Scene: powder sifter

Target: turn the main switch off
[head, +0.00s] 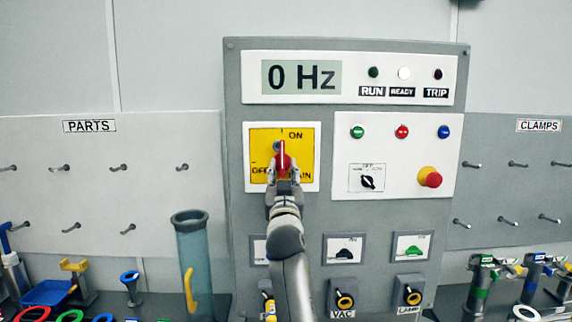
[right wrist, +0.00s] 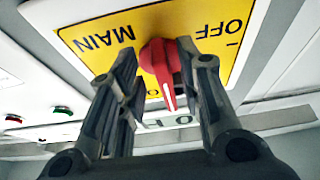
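The main switch is a yellow plate (head: 262,140) in a white frame on the grey cabinet, marked ON at the top, OFF at the left and MAIN at the lower right. Its red handle (head: 282,154) stands about upright, its white line pointing up toward the ON side. In the right wrist view the red handle (right wrist: 158,62) lies between the two fingers of my right gripper (right wrist: 160,70). The fingers are spread with a gap at the left; the right finger is very close to the handle, and contact is unclear. My left gripper is out of view.
The display (head: 301,77) reads 0 Hz, and the READY lamp (head: 404,73) looks white. Coloured buttons, a black selector (head: 367,182) and a red stop knob (head: 430,177) lie to the right. A clear tube (head: 195,265) stands at the lower left.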

